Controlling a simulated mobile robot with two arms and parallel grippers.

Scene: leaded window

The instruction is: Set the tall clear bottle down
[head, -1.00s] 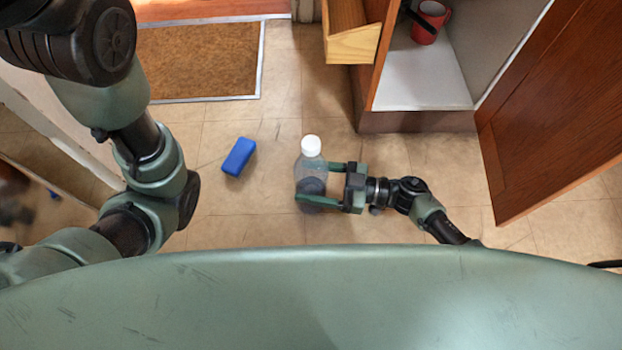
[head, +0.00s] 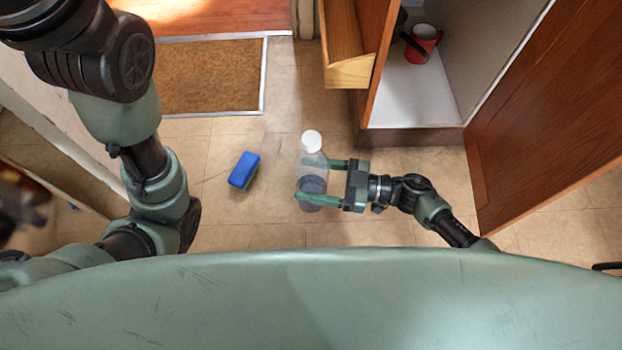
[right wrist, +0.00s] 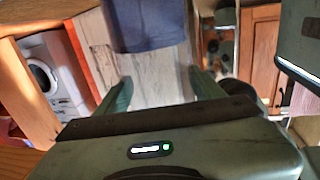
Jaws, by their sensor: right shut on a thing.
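The tall clear bottle (head: 313,164) has a white cap and a dark blue-grey lower part, and shows near the middle of the head view. My right gripper (head: 322,180) is shut on it from the right, with one green finger on either side of its body. The cap points up the picture. I cannot tell whether the base touches anything. In the right wrist view my right gripper's fingers (right wrist: 162,90) reach forward, and a dark blue-grey shape, perhaps part of the bottle, lies beyond them. My left arm comes in from the left, but its gripper does not show.
A blue block (head: 244,170) lies on the tiled floor left of the bottle. A brown doormat (head: 208,75) lies farther back. An open cabinet with a red mug (head: 422,43) stands at the upper right, its wooden door (head: 545,120) swung out. Floor around the bottle looks clear.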

